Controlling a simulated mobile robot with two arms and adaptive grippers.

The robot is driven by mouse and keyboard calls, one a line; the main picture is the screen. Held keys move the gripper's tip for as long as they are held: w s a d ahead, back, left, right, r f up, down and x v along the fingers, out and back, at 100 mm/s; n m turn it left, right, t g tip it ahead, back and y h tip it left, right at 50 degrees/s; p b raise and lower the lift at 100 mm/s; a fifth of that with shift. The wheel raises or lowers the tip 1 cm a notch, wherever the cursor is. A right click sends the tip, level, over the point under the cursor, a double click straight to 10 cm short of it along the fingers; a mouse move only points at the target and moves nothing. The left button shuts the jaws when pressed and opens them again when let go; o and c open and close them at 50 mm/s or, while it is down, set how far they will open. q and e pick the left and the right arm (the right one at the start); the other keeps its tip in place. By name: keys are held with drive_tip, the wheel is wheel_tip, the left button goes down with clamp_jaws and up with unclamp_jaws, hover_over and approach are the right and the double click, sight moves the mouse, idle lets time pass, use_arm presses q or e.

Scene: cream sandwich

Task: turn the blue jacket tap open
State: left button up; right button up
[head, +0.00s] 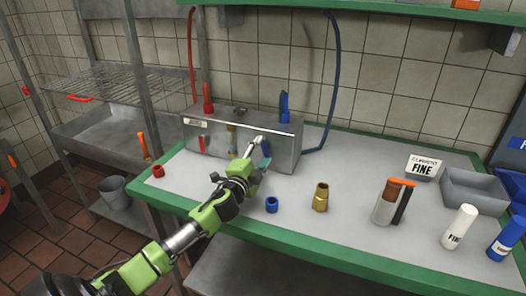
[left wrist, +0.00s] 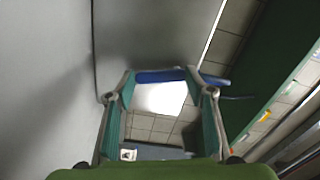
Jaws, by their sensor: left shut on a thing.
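A steel box (head: 285,148) stands on the green-edged table, with a blue lever (head: 266,148) on its front face towards the right. My left gripper (head: 259,143) is at this lever and covers part of it. In the left wrist view the blue lever (left wrist: 160,76) lies across between the two fingertips, and my left gripper (left wrist: 160,92) is shut on it. How far the lever is turned cannot be told. My right gripper is not in view.
A red lever (head: 201,144) and a brass spout (head: 231,136) are on the box front. Red (head: 208,99) and blue (head: 284,106) upright fittings with hoses stand on top. A blue ring (head: 272,205) and brass fitting (head: 320,198) stand in front. A steel cup (head: 383,210) stands right.

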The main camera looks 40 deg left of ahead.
use_arm(q)
drive_tip(key=shift+s+a+m, duration=0.1)
drive_tip(key=shift+a+m, duration=0.05)
drive_tip(key=shift+m, duration=0.65)
drive_tip(key=shift+a+m, duration=0.1)
drive_tip(key=shift+m, duration=0.7)
drive_tip(key=o, duration=1.1)
drive_tip(key=shift+f, duration=0.1)
